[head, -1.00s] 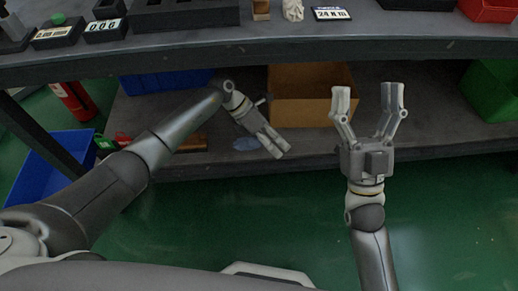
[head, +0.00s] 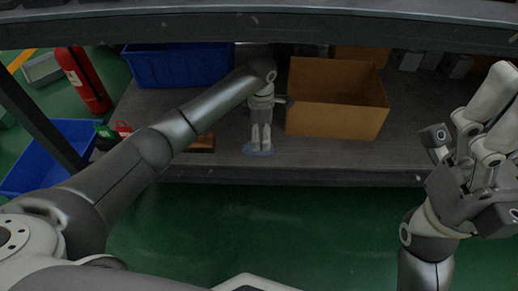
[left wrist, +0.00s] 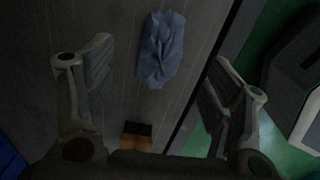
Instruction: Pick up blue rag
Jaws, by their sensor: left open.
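The blue rag (head: 258,153) lies crumpled on the lower shelf near its front edge. In the head view it is mostly hidden behind my left gripper (head: 261,138), which points down over it. In the left wrist view the whole rag (left wrist: 161,50) shows between the open fingers of my left gripper (left wrist: 162,52), with clear space on both sides. The fingers hold nothing, and I cannot tell their exact height above the rag. My right gripper (head: 470,115) is at the right edge, with its fingers apart and empty.
An open cardboard box (head: 335,115) stands just right of the left gripper. A blue bin (head: 178,68) is behind on the shelf. A brown block with a black part (left wrist: 137,137) lies near the rag. The upper shelf edge (head: 330,28) runs above.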

